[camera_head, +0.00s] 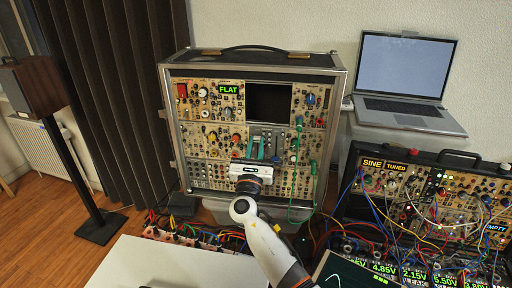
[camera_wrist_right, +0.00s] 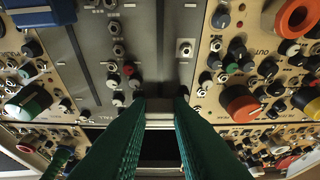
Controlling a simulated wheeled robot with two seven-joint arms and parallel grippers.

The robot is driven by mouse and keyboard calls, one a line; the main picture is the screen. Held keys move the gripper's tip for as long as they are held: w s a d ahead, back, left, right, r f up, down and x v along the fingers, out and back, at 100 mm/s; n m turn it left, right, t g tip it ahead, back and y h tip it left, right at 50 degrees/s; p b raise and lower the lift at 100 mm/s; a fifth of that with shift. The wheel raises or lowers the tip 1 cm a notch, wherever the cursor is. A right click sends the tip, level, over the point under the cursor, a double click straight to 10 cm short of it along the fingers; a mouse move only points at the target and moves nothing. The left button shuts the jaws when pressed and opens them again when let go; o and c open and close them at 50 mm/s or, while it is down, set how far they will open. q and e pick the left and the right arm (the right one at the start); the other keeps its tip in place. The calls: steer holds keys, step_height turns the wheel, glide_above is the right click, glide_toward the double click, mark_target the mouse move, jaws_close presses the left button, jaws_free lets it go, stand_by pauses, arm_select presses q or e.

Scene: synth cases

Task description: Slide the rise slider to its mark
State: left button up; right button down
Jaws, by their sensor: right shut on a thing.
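The grey slider module (camera_head: 266,131) sits in the upright synth case, below the black opening. It fills the middle of the right wrist view (camera_wrist_right: 125,65). My right gripper (camera_head: 269,158) is at this module, its green fingers pointing at the panel. In the right wrist view its fingertips (camera_wrist_right: 160,98) reach the panel from below and are shut on the rise slider. The fingers and black tips largely hide the slider cap. I cannot make out its mark or how far the cap is from it. My left gripper is not in view.
Knobs and jacks crowd both sides of the fingers, including an orange knob (camera_wrist_right: 241,103) on the right. A green cable (camera_head: 313,166) hangs right of my gripper. A green FLAT display (camera_head: 228,89) is upper left. A second patched case (camera_head: 420,158) and a laptop (camera_head: 402,75) stand right.

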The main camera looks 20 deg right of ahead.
steer(key=c, duration=1.3)
jaws_free()
steer(key=shift+r, duration=0.25)
steer(key=shift+f, duration=0.1)
steer(key=shift+s+a+f, duration=0.1)
steer(key=shift+s+f, duration=0.05)
steer(key=shift+s, duration=0.05)
steer(key=b+v, duration=0.3)
steer(key=v, duration=0.8)
steer(key=shift+s+a, duration=0.15)
steer(key=shift+s, duration=0.05)
